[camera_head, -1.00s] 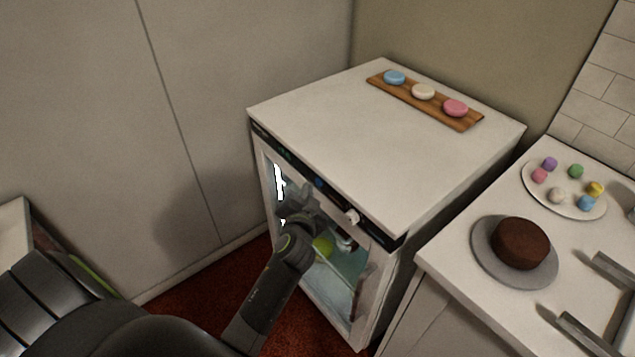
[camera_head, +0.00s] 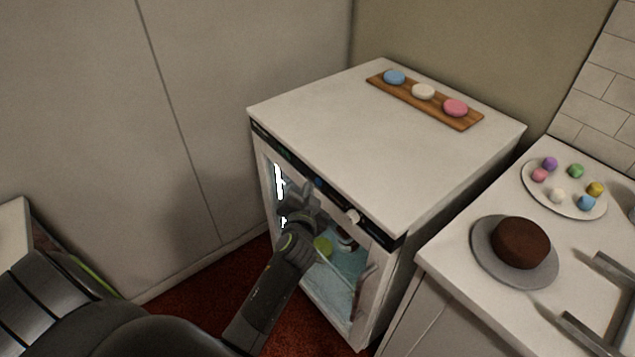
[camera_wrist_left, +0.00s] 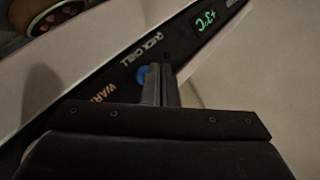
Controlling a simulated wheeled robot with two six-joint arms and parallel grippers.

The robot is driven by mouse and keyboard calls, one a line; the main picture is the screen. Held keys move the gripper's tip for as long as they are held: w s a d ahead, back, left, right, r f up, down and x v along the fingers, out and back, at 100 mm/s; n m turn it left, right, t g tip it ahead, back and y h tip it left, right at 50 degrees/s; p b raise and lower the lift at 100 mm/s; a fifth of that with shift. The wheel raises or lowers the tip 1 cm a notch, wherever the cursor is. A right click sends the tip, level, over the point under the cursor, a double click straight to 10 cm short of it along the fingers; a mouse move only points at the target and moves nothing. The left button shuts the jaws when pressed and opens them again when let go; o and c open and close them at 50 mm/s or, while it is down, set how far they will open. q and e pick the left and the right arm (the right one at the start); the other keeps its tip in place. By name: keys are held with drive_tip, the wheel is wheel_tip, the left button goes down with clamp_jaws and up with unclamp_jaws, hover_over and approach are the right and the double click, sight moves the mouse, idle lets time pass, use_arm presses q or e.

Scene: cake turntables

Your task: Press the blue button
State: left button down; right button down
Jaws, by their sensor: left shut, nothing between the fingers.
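The blue button (camera_head: 318,182) is a small blue knob on the black control strip along the top front of the white cooler. In the left wrist view the blue button (camera_wrist_left: 142,74) sits below the "QUICK CHILL" label, partly covered by my fingers. My left gripper (camera_head: 308,188) is shut and empty, with its tips close beside the button. In the left wrist view its fingers (camera_wrist_left: 160,72) overlap the button's edge; I cannot tell whether they touch it.
A wooden board (camera_head: 440,106) with macarons lies on top.

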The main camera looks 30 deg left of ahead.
use_arm(q)
drive_tip(key=shift+w+d, duration=0.15)
drive_tip(key=shift+w, duration=0.15)
drive_tip(key=shift+w+d, duration=0.15)
drive_tip(key=shift+w, duration=0.15)
idle(0.6)
idle(0.3)
drive_tip(key=shift+s+a, duration=0.35)
drive_tip(key=shift+s, duration=0.4)
drive_tip(key=s, duration=0.1)
drive_tip(key=s+a, duration=0.1)
drive_tip(key=s, duration=0.1)
drive_tip(key=s+a, duration=0.1)
drive_tip(key=shift+s+p, duration=0.3)
drive_tip(key=shift+p, duration=0.05)
idle(0.5)
